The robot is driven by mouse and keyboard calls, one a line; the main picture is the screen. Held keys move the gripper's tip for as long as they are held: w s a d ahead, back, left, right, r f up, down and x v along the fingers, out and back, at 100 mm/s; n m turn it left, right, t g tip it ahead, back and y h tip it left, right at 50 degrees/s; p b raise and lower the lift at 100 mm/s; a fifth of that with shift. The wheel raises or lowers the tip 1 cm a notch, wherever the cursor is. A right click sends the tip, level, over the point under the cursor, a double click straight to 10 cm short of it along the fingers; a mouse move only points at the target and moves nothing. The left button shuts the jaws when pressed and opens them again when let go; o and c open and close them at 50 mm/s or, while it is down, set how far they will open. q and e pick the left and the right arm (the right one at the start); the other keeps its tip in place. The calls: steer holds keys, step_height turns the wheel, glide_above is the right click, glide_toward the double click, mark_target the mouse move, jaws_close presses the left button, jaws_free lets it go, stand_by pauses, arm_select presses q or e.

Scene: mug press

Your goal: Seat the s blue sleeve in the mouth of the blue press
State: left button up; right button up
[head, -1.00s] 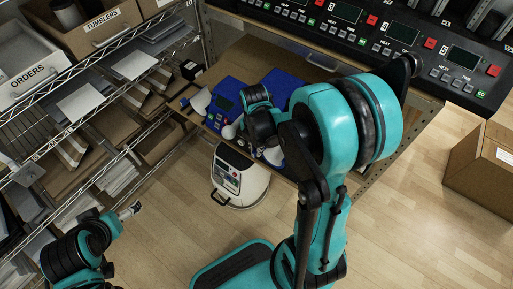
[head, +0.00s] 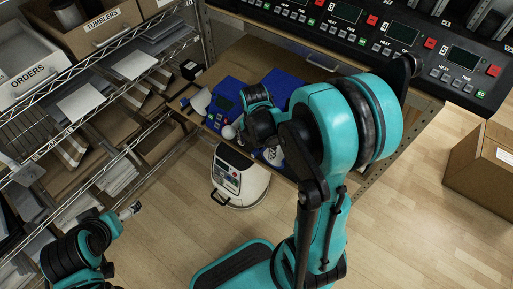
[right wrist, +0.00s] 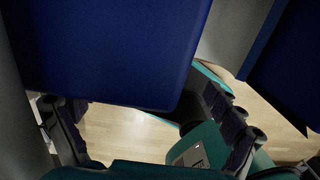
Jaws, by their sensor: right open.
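A blue press (head: 222,98) with a dark display stands on the shelf below the control panel. A second blue body (head: 277,86) stands to its right, partly behind my right arm. In the right wrist view a large blue block (right wrist: 110,45) fills the upper middle, and another blue surface (right wrist: 285,65) is at the right. I cannot make out the s blue sleeve. My left gripper (head: 131,210) is at the lower left, away from the shelf; its jaws are too small to read.
A white mug-like object (head: 200,99) sits left of the press. A white appliance (head: 238,178) stands on the floor below the shelf. A wire rack with papers and boxes (head: 85,100) is at the left, a cardboard box (head: 482,170) at the right. The control panel (head: 385,40) overhangs the shelf.

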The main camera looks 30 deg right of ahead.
steer(key=shift+r, duration=0.15)
stand_by(0.4)
steer(key=shift+r+p, duration=0.85)
steer(key=shift+r, duration=0.05)
steer(key=shift+r+p, duration=0.75)
steer(key=shift+r, duration=0.15)
steer(key=shift+c, duration=1)
steer(key=shift+o, duration=1)
steer(key=shift+w+r+p, duration=0.1)
steer(key=shift+r+p, duration=1.55)
steer(key=shift+r, duration=0.4)
